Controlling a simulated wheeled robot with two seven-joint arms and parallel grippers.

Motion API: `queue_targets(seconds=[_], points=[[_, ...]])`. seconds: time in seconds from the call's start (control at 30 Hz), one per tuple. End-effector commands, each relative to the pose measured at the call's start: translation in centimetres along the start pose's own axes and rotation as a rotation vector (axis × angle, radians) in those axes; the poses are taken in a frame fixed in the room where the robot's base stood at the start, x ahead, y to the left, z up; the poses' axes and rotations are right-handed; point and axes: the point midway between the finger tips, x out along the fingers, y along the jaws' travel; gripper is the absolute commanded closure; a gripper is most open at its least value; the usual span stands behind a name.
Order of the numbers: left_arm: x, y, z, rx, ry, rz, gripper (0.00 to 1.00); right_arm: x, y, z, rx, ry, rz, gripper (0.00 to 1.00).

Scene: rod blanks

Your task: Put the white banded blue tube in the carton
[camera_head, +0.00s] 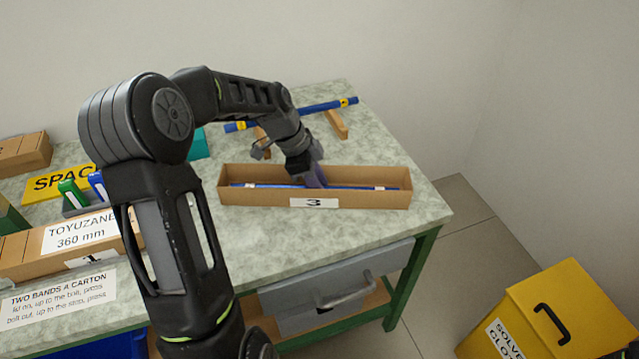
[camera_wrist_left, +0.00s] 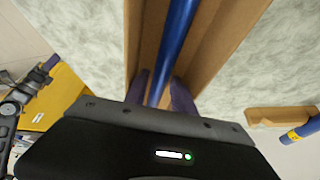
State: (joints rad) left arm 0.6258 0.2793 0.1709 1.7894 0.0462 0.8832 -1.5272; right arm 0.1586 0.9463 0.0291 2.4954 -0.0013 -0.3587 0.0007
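The blue tube with white bands (camera_head: 350,187) lies lengthwise inside the open cardboard carton (camera_head: 400,198), which carries a "3" label. My left gripper (camera_head: 316,181) reaches down into the carton near its middle. In the left wrist view the blue tube (camera_wrist_left: 178,35) runs between the two fingers (camera_wrist_left: 160,84) of my left gripper, with carton walls (camera_wrist_left: 228,35) on both sides. A narrow gap shows between the tube and the right finger, so the gripper looks slightly open around it. The tube's underside is hidden.
Behind the carton, a blue tube with yellow bands (camera_head: 290,113) lies across wooden rests (camera_head: 337,124). At left are a long carton (camera_head: 40,248), a yellow sign (camera_head: 45,186) and coloured markers (camera_head: 72,193). Bare tabletop (camera_head: 385,150) lies right of the rests.

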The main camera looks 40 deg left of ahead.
Motion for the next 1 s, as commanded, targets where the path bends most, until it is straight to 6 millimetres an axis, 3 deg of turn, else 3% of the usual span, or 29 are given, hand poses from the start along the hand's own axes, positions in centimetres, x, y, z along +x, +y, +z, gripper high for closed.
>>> queue_targets(seconds=[0.27, 0.73, 1.0], points=[[-1.1, -0.1, -0.1, 0.0, 0.0, -0.002, 0.69, -0.2, -0.1, 0.0, 0.0, 0.0, 0.0, 0.64], [-10.0, -0.1, -0.1, 0.001, 0.0, -0.005, 0.69, 0.0, 0.0, 0.0, 0.0, 0.0, 0.0, 0.64], [-12.2, 0.0, -0.1, 0.0, 0.0, 0.0, 0.69, 0.0, 0.0, 0.0, 0.0, 0.0, 0.0, 0.64]])
